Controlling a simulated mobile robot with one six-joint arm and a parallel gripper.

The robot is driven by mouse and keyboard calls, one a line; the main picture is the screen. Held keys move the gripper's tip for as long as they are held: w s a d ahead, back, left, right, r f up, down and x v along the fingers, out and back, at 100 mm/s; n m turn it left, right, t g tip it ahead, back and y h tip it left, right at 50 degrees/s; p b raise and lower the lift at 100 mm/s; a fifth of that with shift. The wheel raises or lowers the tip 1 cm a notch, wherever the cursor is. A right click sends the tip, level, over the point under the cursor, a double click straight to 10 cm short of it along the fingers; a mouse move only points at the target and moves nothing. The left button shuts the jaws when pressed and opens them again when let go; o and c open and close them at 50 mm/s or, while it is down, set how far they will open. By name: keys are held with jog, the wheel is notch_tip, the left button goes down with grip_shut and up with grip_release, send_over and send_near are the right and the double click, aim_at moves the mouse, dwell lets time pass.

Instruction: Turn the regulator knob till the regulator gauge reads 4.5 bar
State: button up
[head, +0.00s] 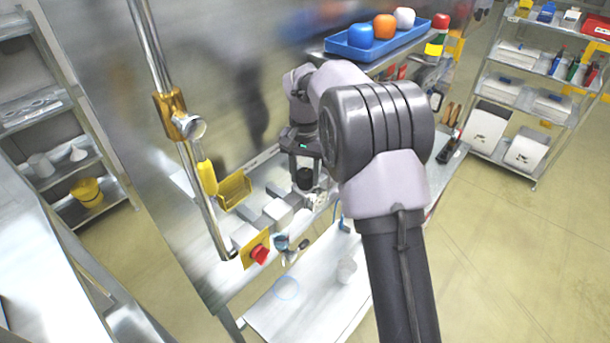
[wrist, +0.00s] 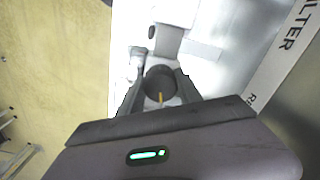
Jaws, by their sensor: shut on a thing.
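The dark round regulator knob (wrist: 159,82) is between the two fingers of my gripper (wrist: 160,88) in the wrist view, and the fingers are shut on it. A short yellow mark shows on the knob's near side. In the head view, my gripper (head: 305,165) reaches down to the dark knob (head: 304,180) on the bench unit. A pale fitting stands beside the knob in the wrist view; I cannot tell if it is the regulator gauge. No gauge dial or needle can be read in either view.
A red knob on a yellow plate (head: 258,252) stands at the bench front, beside a vertical metal pipe (head: 165,80). A blue tray (head: 372,50) with coloured rounded objects sits above. A lettered strip (wrist: 285,55) runs right of the knob.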

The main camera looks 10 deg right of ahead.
aim_at(307, 173)
jog(key=shift+d+m+b, duration=0.1)
jog(key=shift+m+b, duration=0.35)
jog(key=shift+m, duration=1.15)
jog(key=shift+d, duration=0.1)
jog(key=o, duration=1.4)
jog(key=shift+s+d, duration=0.15)
jog(key=shift+c, duration=0.2)
jog(key=shift+r, duration=0.25)
notch_tip(307, 173, up, 17)
jog(key=p, duration=0.3)
